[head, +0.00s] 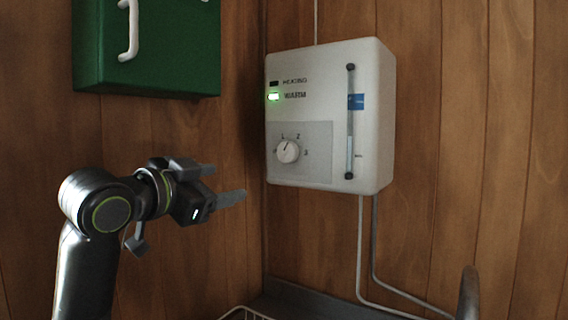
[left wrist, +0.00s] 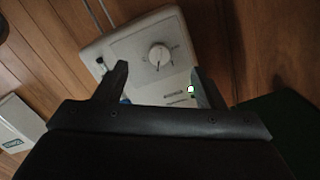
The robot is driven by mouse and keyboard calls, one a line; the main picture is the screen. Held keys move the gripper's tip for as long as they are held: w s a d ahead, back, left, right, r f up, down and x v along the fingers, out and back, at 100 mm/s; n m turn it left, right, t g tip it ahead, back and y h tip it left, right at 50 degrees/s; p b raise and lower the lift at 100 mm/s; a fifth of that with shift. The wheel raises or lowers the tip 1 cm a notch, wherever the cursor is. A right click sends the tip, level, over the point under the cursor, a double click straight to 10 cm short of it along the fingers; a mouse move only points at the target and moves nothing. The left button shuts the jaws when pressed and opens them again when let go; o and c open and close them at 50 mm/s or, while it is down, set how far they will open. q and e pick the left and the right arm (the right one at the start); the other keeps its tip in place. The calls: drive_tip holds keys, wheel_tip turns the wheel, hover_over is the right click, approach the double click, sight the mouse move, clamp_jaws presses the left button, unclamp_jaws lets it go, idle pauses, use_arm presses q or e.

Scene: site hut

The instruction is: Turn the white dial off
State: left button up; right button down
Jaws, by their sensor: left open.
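The white dial (head: 288,151) sits on a grey panel at the lower left of a white wall unit (head: 325,60). Marks including 1, 2 and 3 stand around it, and its dark pointer line leans up and slightly right, between 1 and 2. A green lamp (head: 273,97) on the unit is lit. My left gripper (head: 215,185) is open and empty, left of the dial and a little below it, apart from it. In the left wrist view the dial (left wrist: 159,54) shows beyond and between the open fingers. My right gripper is not in view.
A green box (head: 150,50) with a white handle hangs on the wood wall at upper left, above my left arm. Pipes (head: 362,250) run down from the unit. A wire rack edge (head: 245,313) shows at the bottom. The space before the dial is clear.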

use_arm(q)
wheel_tip(320, 180, up, 3)
drive_tip(key=p, duration=0.5)
approach(282, 155)
drive_tip(key=shift+m+h, duration=0.3)
drive_tip(key=shift+m, duration=0.1)
drive_tip(key=x, duration=0.9)
drive_tip(key=shift+w+f, duration=0.15)
drive_tip(key=shift+w, duration=0.15)
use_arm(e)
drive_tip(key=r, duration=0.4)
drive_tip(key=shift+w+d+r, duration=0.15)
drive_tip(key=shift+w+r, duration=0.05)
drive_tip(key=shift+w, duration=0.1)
use_arm(q)
drive_tip(key=shift+b, duration=0.3)
drive_tip(key=shift+c, duration=0.4)
drive_tip(key=c, duration=0.9)
